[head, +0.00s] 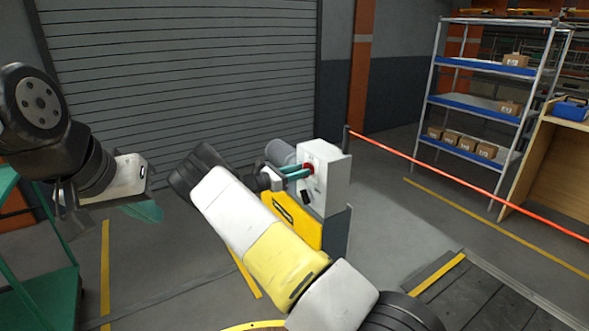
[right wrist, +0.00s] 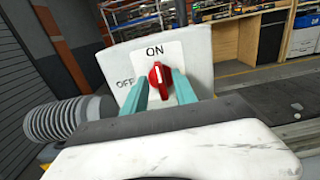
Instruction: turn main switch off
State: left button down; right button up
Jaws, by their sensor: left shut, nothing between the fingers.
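The main switch is a red rotary knob (right wrist: 159,80) on a white plate lettered ON above and OFF to the left. Its handle stands nearly upright, towards ON. It sits on a light grey box (head: 334,180), where the knob shows as a small red spot in the head view (head: 308,168). My right gripper (right wrist: 160,92) has its teal fingers on either side of the knob; a gap shows on the left, and contact on the right is unclear. My left gripper (head: 143,211) is shut and empty, away to the left of the box.
A grey corrugated conduit (right wrist: 55,120) leaves the box's left side. A yellow panel (head: 293,222) stands below the box. A red barrier bar (head: 450,179) runs right from a post. Shelves (head: 478,102) with cartons stand behind. A green frame (head: 45,300) is at lower left.

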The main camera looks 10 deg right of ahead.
grip_shut()
jog(key=shift+n, duration=0.3)
jog(key=shift+w+a+f+n, duration=0.1)
jog(key=shift+n, duration=2.75)
jog(key=shift+w+f+n, duration=0.1)
jog(key=shift+f+n, duration=0.05)
jog(key=shift+n, duration=2.75)
jog(key=shift+w+a+f+n, duration=0.1)
jog(key=shift+n, duration=2.75)
grip_release()
